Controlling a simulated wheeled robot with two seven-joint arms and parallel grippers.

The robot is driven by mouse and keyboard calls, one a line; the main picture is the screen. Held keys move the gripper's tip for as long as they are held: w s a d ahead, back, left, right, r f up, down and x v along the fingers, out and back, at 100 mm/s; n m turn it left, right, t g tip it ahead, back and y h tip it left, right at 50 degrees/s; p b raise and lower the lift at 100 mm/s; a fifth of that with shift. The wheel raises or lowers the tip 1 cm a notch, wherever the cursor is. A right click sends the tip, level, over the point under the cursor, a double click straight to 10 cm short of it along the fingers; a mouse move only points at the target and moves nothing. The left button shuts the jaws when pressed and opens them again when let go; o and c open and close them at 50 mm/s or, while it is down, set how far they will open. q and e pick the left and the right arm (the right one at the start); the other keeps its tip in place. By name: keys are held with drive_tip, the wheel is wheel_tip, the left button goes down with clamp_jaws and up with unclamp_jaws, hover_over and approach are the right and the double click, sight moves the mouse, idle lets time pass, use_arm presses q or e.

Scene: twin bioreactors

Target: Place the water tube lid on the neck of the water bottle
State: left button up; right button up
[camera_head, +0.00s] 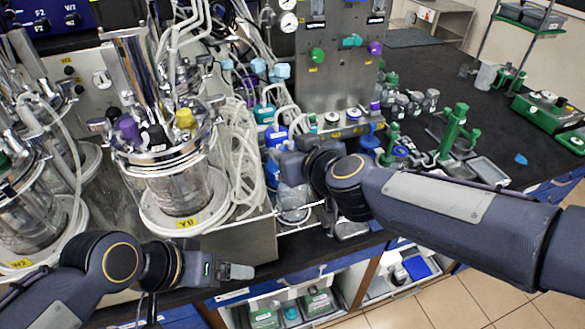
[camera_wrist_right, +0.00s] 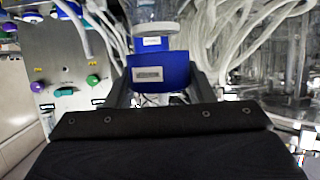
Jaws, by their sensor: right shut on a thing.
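My right gripper (camera_wrist_right: 160,85) is shut on a blue piece with a pale label, which looks like the water tube lid (camera_wrist_right: 158,66). Its two fingers stand on either side of the piece. Just beyond it in the right wrist view is a clear bottle (camera_wrist_right: 152,12) with a blue ring and a white label, perhaps the water bottle. I cannot tell whether the lid touches it. In the head view the right gripper (camera_head: 291,168) is among the bottles at the bench front, and its wrist hides the lid. My left gripper (camera_head: 238,271) is low at the bench's front edge, seen edge-on, apparently empty.
A glass bioreactor (camera_head: 178,190) with metal top and tubing stands left of the right gripper. Loose pale tubes (camera_head: 240,150) hang between them. A metal panel (camera_head: 335,70) with coloured knobs rises behind. Green stands (camera_head: 452,130) and small metal parts crowd the dark bench at right.

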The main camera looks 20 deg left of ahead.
use_arm(q)
drive_tip(key=shift+f+b, duration=0.85)
drive_tip(key=shift+f, duration=0.5)
use_arm(e)
drive_tip(key=shift+f, duration=1.5)
use_arm(q)
drive_tip(key=shift+f, duration=0.1)
use_arm(e)
drive_tip(key=shift+f, duration=0.1)
drive_tip(key=shift+f, duration=0.15)
drive_tip(key=o, duration=0.9)
drive_tip(key=shift+o, duration=0.2)
